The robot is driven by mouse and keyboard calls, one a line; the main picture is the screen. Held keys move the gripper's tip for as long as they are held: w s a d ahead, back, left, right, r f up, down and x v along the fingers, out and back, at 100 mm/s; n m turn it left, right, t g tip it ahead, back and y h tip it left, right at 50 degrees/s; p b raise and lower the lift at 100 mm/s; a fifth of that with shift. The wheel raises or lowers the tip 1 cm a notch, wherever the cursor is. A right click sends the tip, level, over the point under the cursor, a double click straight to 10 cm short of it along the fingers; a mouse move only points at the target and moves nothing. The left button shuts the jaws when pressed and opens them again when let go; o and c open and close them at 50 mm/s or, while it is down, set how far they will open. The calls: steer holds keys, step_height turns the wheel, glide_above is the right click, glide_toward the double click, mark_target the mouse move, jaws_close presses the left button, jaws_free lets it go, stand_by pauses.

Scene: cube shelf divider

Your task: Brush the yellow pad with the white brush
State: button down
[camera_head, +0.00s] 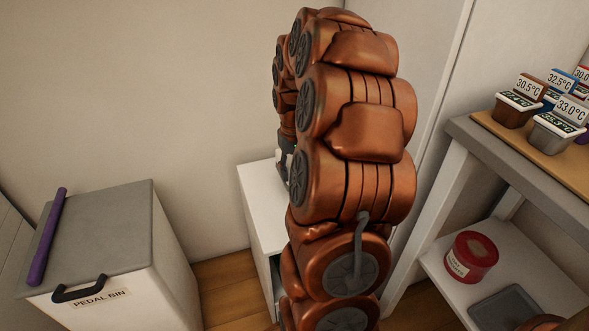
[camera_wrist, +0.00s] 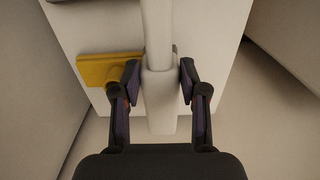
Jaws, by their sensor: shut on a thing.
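In the wrist view, my gripper (camera_wrist: 160,76) is shut on the white brush (camera_wrist: 157,38), with a dark finger on each side of its pale shaft. The brush's far end runs out of the top of the picture, so its bristles are not visible. The yellow pad (camera_wrist: 103,68) is left of the brush, partly behind my left finger. I cannot tell whether brush and pad touch. In the head view, my arm hides the brush, the pad and most of my gripper.
A white cabinet (camera_head: 259,205) stands behind my arm. A pedal bin (camera_head: 112,225) with a purple rod (camera_head: 47,236) on its lid is at left. At right, a shelf unit (camera_head: 462,131) carries several temperature-labelled tubs (camera_head: 520,106), a red tin (camera_head: 474,252) and a grey tray (camera_head: 506,309).

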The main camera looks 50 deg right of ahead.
steer(key=shift+f, duration=0.65)
steer(key=shift+s+a, duration=0.1)
steer(key=shift+s, duration=0.05)
steer(key=shift+s+a+r, duration=0.1)
steer(key=shift+s+a, duration=0.15)
steer(key=shift+s, duration=0.25)
steer(key=shift+s+a, duration=0.25)
steer(key=shift+s, duration=0.2)
steer(key=shift+w+d, duration=0.3)
steer(key=shift+w, duration=0.25)
steer(key=shift+w+d, duration=0.3)
steer(key=shift+w, duration=0.25)
steer(key=shift+s+a, duration=0.3)
steer(key=shift+s, duration=0.25)
steer(key=shift+s+a, duration=0.3)
steer(key=shift+s, duration=0.2)
